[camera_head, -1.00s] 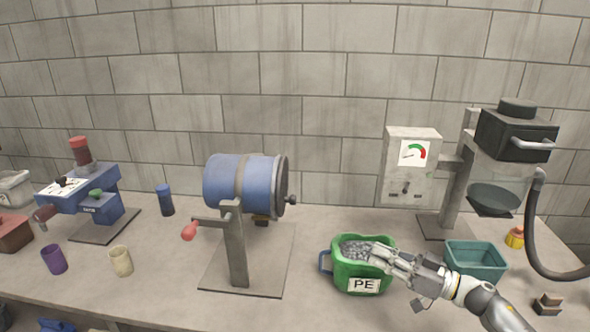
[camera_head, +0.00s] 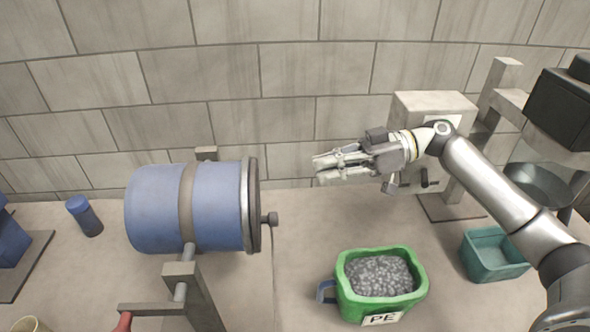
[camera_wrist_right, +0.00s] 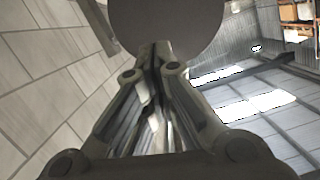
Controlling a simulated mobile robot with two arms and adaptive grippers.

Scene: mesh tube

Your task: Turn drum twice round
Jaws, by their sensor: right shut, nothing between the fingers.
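The blue drum (camera_head: 160,208) lies on its side on a grey stand (camera_head: 192,300), with a dark lid (camera_head: 252,205) and a knob (camera_head: 270,219) at its right end. A crank arm (camera_head: 150,308) with a red handle (camera_head: 123,322) reaches to the lower left, and the handle is cut off by the bottom edge. My right gripper (camera_head: 318,168) is shut and empty, in the air to the right of the lid and apart from it. In the right wrist view its fingers (camera_wrist_right: 160,60) are together before a round grey disc (camera_wrist_right: 168,22). My left gripper is not in view.
A green PE tub (camera_head: 338,290) of grey pellets stands on the bench below my right gripper. A teal tray (camera_head: 493,255) and a grey gauge box (camera_head: 432,106) are at right. Bench behind the tub is clear.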

